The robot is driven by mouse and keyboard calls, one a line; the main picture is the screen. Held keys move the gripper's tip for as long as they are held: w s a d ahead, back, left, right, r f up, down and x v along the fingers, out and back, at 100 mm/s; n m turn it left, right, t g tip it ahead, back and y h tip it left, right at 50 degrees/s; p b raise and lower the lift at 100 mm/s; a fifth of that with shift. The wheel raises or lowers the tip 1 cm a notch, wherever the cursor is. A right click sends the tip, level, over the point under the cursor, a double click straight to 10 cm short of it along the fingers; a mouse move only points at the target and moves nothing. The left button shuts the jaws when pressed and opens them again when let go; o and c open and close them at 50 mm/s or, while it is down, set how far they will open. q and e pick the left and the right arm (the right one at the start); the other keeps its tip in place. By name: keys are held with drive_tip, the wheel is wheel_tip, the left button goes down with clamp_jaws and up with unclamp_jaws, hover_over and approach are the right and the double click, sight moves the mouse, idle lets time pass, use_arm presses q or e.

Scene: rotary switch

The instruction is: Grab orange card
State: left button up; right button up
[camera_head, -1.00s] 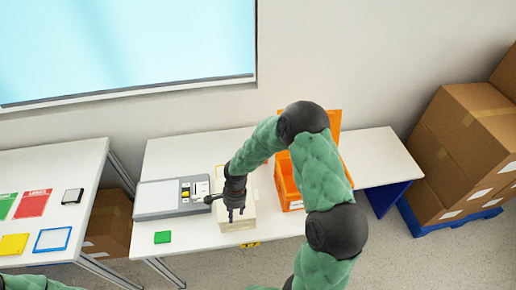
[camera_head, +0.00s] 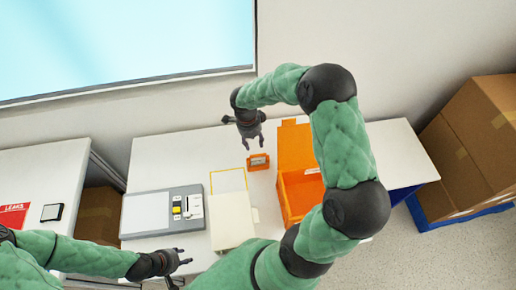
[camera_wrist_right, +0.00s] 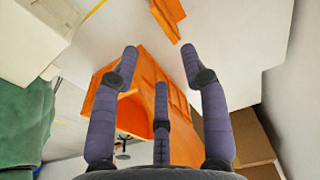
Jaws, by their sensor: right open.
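A small orange card-like piece with a pale label (camera_head: 258,161) stands on the white table between the yellow outline and the orange bin. An orange piece (camera_wrist_right: 168,15) at the top of the right wrist view looks like the same thing, partly cut off. My right gripper (camera_head: 254,147) is open and empty, just behind and above this piece in the head view. Its spread fingers also show in the right wrist view (camera_wrist_right: 160,65), apart from the piece. My left gripper (camera_head: 184,265) is open and empty near the table's front edge, in front of the grey switch panel.
The orange bin (camera_head: 298,213) stands right of the piece, with a raised back. A cream box (camera_head: 232,220) and the grey panel (camera_head: 150,214) lie to the left. Cardboard boxes (camera_head: 455,160) stand at the right. The table's back left is clear.

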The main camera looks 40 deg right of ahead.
hover_over(258, 155)
drive_tip(key=a, duration=0.1)
wheel_tip(258, 155, down, 5)
drive_tip(key=shift+d+f+b, duration=0.15)
drive_tip(key=shift+d+f, duration=0.05)
drive_tip(key=shift+f, duration=1.2)
drive_tip(key=shift+d+f+b, duration=0.15)
drive_tip(key=shift+d+f, duration=0.05)
drive_tip(key=shift+f, duration=1.15)
clamp_jaws()
